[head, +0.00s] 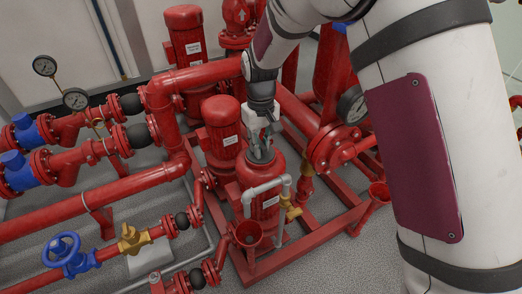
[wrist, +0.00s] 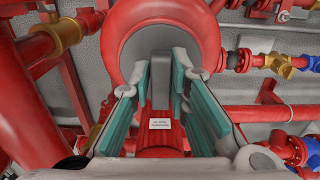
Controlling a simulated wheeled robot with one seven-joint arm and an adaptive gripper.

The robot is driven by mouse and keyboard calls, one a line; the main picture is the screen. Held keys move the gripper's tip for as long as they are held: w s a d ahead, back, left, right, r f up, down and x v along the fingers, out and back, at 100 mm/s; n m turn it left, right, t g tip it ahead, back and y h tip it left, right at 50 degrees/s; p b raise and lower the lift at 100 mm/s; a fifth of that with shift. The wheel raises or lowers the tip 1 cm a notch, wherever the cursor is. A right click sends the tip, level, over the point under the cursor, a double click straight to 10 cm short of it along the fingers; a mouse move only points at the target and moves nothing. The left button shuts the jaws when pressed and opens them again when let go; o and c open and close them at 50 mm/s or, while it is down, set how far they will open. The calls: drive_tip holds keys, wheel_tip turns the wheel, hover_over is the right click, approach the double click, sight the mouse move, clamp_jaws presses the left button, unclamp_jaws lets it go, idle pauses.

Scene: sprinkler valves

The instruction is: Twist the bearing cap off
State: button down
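My gripper (head: 262,149) points down at the top of a squat red upright housing (head: 264,178) in the head view. The wrist view shows my gripper (wrist: 162,82) with two teal-padded fingers apart and a gap between them. Beyond the fingertips is a round grey part (wrist: 157,42), apparently the bearing cap, inside a red rim (wrist: 209,35). The fingertips overlap its lower edge in the picture; I cannot tell whether they touch it. A red body with a white label (wrist: 160,124) shows through the gap.
A red motor (head: 222,125) stands just left. Red pipes and blue valves (head: 68,255) fill the left; open floor lies at front right.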

drive_tip(key=shift+n+p, duration=0.4)
drive_tip(key=shift+n, duration=1.2)
drive_tip(key=shift+n+p, duration=0.35)
drive_tip(key=shift+n, duration=0.45)
drive_tip(key=shift+s+n, duration=0.1)
drive_tip(key=shift+n, duration=0.7)
drive_tip(key=shift+p, duration=0.3)
drive_tip(key=shift+n+p, duration=0.45)
drive_tip(key=shift+n, duration=0.75)
drive_tip(key=shift+a+n, duration=0.1)
drive_tip(key=shift+n, duration=0.3)
